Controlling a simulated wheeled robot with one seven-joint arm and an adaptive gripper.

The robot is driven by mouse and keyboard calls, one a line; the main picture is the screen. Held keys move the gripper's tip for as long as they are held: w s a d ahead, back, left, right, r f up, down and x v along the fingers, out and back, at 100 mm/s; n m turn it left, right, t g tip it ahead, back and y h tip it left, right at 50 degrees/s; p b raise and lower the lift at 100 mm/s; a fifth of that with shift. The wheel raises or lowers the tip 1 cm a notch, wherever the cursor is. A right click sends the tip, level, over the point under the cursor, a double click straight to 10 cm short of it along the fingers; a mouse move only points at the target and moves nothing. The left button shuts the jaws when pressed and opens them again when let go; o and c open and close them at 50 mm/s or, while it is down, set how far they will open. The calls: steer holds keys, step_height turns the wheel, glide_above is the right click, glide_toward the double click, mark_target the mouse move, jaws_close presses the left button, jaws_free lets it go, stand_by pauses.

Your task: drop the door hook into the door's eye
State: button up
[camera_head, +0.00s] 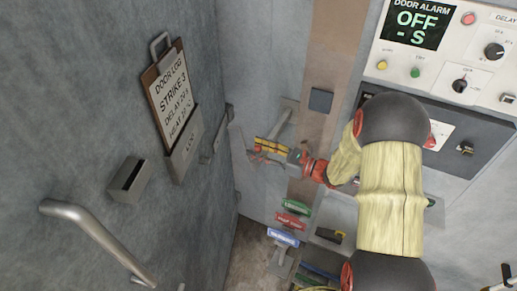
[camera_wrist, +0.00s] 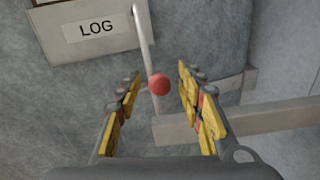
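My gripper (camera_head: 268,150) is in front of the door frame in the head view, its yellow-padded fingers pointing left toward the door. In the wrist view my gripper (camera_wrist: 158,88) is open, with a gap on both sides of a red ball. This ball sits on a thin grey rod, which looks like the door hook (camera_wrist: 146,45). The rod runs up toward the log holder, and its lower end meets a pale bar. In the head view a pale bar (camera_head: 283,121) shows behind the fingers. I cannot clearly make out the door's eye.
The grey door (camera_head: 80,130) at left carries a handle (camera_head: 95,240), a small box (camera_head: 128,180), a log board (camera_head: 170,95) and a dark strap (camera_head: 215,135). An alarm panel (camera_head: 450,50) is at upper right. Coloured-handled tools (camera_head: 290,220) hang below my gripper.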

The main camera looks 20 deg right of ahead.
steer(key=shift+c, duration=0.4)
jaws_close()
stand_by(0.5)
